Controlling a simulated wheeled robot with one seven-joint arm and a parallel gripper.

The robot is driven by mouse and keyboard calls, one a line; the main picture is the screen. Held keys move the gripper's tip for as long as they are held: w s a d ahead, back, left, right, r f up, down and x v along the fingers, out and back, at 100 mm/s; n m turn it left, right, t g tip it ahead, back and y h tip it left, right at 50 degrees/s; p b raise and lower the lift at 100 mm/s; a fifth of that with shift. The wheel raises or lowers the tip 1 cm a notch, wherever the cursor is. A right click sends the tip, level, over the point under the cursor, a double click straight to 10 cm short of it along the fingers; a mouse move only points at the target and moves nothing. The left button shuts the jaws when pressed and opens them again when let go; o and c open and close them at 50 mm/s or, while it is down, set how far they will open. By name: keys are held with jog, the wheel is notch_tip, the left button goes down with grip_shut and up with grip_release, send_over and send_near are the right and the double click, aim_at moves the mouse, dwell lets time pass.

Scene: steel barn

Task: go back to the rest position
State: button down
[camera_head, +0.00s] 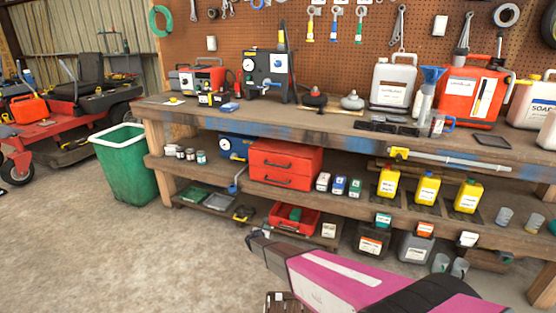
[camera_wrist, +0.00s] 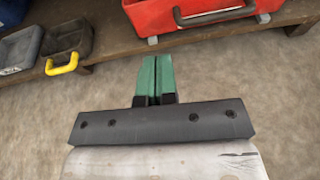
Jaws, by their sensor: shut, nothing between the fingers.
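My gripper (camera_wrist: 156,75) is shut in the wrist view, with its two green fingers pressed side by side and nothing between them. It hangs over the bare concrete floor in front of the bench's bottom shelf. In the head view my magenta arm comes in from the lower right. The dark end of the arm, with my gripper (camera_head: 254,239), is in front of the bottom shelf, left of a red open toolbox (camera_head: 310,225). The fingers themselves are hard to make out there. The red toolbox also shows at the top of the wrist view (camera_wrist: 190,12).
The wooden workbench (camera_head: 350,132) carries tools, cans and bottles on its top and shelves. A green bin (camera_head: 127,165) stands at its left end, and a red mower (camera_head: 62,120) is further left. A yellow-handled dark tray (camera_wrist: 68,40) lies on the bottom shelf. Floor at the lower left is clear.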

jog(key=s+d+r+m+g+h, duration=0.1)
jog(key=s+d+r+m+g, duration=0.3)
jog(key=s+d+r+m, duration=0.55)
jog(key=s+d+r+m+g+h, duration=0.2)
jog(key=s+d+r+m+g, duration=0.45)
jog(key=d, duration=0.65)
jog(key=s+d+r+m+g+y, duration=0.1)
jog(key=s+d+r+m+y, duration=0.2)
jog(key=s+r+m, duration=0.4)
jog(key=s+d+r+m+g+y, duration=0.2)
jog(key=s+r+m+y, duration=0.3)
jog(key=s, duration=1.2)
notch_tip(320, 180, up, 6)
jog(key=d+m, duration=0.1)
jog(key=m, duration=0.2)
jog(key=shift+s+d, duration=0.15)
jog(key=shift+s, duration=0.1)
